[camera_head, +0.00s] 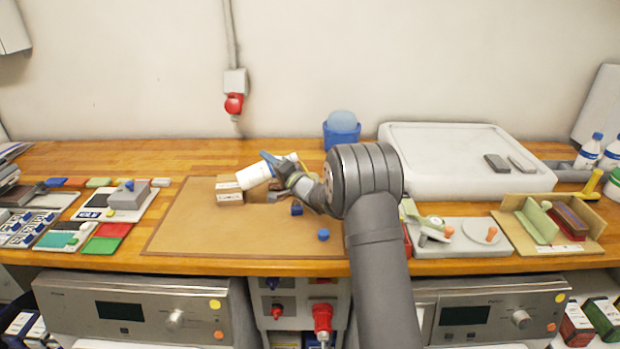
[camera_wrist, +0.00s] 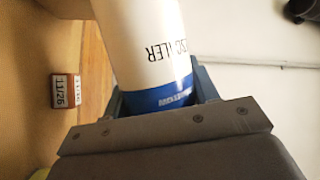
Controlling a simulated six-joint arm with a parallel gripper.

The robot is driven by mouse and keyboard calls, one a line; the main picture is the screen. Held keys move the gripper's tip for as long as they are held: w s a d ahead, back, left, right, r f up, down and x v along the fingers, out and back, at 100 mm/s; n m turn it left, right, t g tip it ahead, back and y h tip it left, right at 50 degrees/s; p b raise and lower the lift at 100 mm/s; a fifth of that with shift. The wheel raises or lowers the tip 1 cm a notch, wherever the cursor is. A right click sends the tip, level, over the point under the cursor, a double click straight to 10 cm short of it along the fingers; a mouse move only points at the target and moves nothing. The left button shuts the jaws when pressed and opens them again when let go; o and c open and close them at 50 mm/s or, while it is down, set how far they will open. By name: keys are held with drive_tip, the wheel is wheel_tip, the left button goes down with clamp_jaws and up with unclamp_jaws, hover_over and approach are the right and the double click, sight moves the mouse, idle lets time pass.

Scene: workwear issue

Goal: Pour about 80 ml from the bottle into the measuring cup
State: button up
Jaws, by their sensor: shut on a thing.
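In the wrist view the bottle (camera_wrist: 145,40) shows black lettering and a blue band between the gripper's fingers (camera_wrist: 163,98). The bottle's mouth and any liquid or stream cannot be made out. I cannot identify a measuring cup for sure; the bottle, gripper and arm hide part of the mat.
A blue container (camera_head: 341,136) stands behind my arm. A large white tray (camera_head: 440,180) is at the back right. Cards and small parts crowd the left; the mat's front left is clear.

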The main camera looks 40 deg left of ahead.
drive_tip(key=shift+s, duration=0.1)
drive_tip(key=shift+w+d+n+h, duration=0.1)
drive_tip(key=shift+w+n+h, duration=0.25)
drive_tip(key=shift+n, duration=0.65)
idle(1.1)
